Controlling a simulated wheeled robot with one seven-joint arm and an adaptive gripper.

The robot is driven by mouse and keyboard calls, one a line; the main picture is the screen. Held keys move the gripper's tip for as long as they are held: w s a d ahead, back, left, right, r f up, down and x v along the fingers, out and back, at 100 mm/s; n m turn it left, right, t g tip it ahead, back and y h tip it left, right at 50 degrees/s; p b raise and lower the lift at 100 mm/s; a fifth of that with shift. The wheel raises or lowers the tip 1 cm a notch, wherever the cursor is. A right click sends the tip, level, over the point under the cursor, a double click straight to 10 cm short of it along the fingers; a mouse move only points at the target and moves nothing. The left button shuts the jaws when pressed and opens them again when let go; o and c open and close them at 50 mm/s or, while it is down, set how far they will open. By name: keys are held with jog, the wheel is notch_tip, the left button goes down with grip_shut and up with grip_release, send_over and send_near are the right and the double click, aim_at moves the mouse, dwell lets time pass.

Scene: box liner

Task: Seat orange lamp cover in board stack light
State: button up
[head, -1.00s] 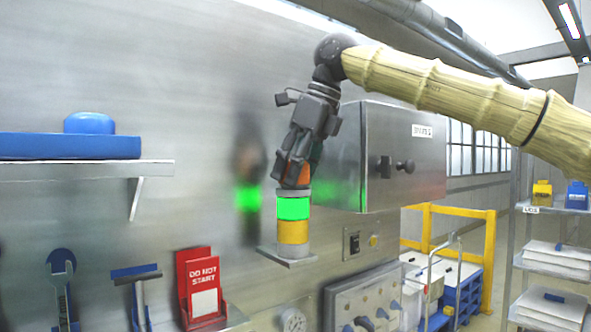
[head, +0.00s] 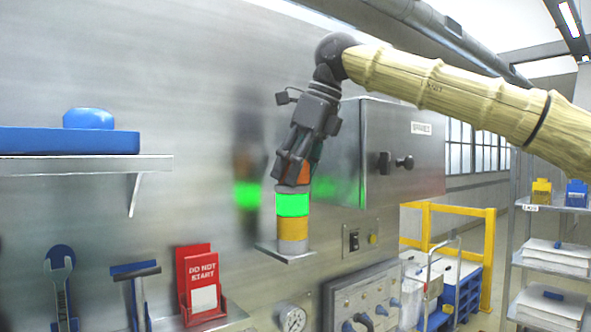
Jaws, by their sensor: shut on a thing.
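The stack light stands upright on a small bracket on the metal panel, with a lit green section (head: 293,205) above a yellow-orange section (head: 293,229) and a grey collar on top. My gripper (head: 294,178) points down right above the stack light and is shut on the orange lamp cover (head: 304,173). The fingers hide most of the cover. The cover's lower end is at the grey top of the stack; I cannot tell whether it is seated or only touching.
A grey cabinet (head: 405,155) with a dark knob is close on the right of my gripper. A shelf (head: 85,168) with blue items is on the left. A red "DO NOT START" holder (head: 197,280), hanging tools and a gauge (head: 293,318) are below.

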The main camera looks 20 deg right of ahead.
jog(key=shift+f, duration=0.6)
jog(key=o, duration=1.1)
jog(key=shift+a, duration=0.1)
jog(key=shift+o, duration=0.3)
jog(key=shift+w, duration=0.15)
jog(key=v, duration=1.2)
